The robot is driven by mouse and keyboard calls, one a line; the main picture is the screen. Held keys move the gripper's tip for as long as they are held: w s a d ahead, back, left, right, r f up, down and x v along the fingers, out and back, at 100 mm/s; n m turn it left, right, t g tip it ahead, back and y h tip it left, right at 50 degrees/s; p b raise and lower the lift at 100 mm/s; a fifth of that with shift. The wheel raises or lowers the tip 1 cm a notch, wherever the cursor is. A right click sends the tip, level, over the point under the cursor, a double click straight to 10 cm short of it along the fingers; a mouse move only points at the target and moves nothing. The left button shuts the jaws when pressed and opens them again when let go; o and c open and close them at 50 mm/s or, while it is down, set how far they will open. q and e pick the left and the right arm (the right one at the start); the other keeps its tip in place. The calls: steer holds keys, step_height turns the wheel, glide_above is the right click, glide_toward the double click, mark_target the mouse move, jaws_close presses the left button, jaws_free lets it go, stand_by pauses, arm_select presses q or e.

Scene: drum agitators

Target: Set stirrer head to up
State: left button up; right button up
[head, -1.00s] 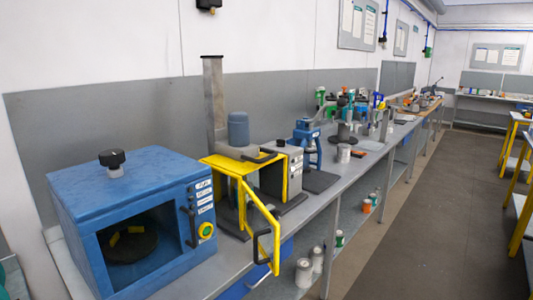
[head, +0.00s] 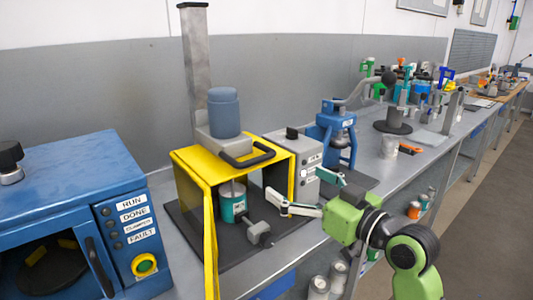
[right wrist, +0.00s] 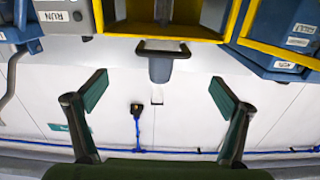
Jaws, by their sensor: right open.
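The stirrer stands on the bench with a tall grey column (head: 198,62). Its stirrer head carries a blue-grey motor (head: 224,112) and a black handle (head: 247,155), low on the column at the top of the yellow guard (head: 190,160). A teal can (head: 233,206) stands inside the guard. My right gripper (head: 309,190) is open and empty, in front and to the right of the handle, apart from it. In the right wrist view, which is upside down, the handle (right wrist: 162,48) lies between and beyond the spread fingers. My left gripper is out of view.
A blue machine (head: 80,190) with a RUN and FAULT panel stands close on the left. A grey box (head: 298,158) and a blue device (head: 335,130) stand just right of the guard. A grey clamp part (head: 259,232) sits beside the can. More equipment lines the bench beyond.

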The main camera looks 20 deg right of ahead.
steer(key=p, duration=0.2)
glide_toward(260, 160)
steer(key=x, duration=0.3)
steer(key=p+x, duration=0.1)
steer(key=x, duration=0.5)
steer(key=shift+w, duration=0.1)
steer(key=shift+x, duration=0.9)
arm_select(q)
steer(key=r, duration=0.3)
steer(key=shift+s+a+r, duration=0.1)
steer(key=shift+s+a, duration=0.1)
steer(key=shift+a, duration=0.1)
